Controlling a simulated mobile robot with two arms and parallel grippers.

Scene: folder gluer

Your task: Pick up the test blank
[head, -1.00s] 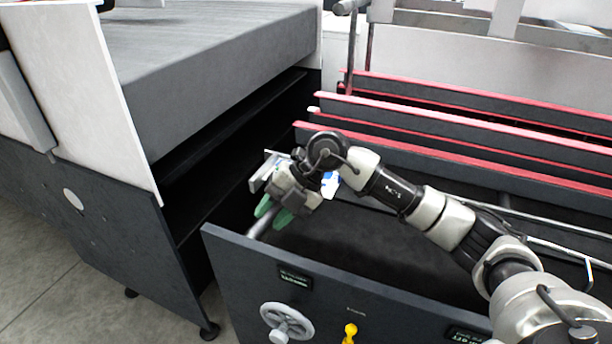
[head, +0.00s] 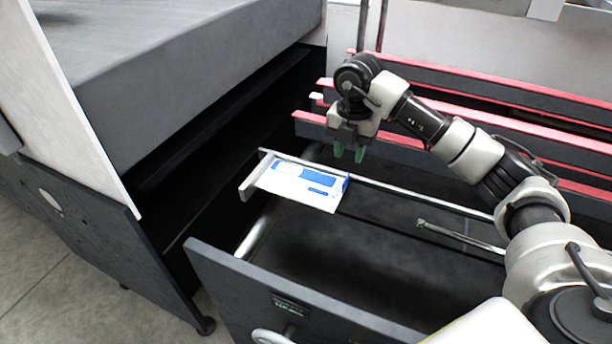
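The test blank (head: 298,188) is a flat white piece with blue printing. It lies at the left end of the open machine bay, on a metal rail and against a small metal bracket (head: 248,187). My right gripper (head: 348,155) has green fingertips pointing down. It hangs above and behind the right end of the blank, apart from it. Its two fingers stand apart with nothing between them. My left gripper is not in view.
A dark front panel (head: 290,300) with a handwheel (head: 270,337) bounds the bay. Red-edged dark bars (head: 480,118) run along the back. A large grey machine section (head: 180,70) stands at the left. A metal rod (head: 460,236) sticks out at the right.

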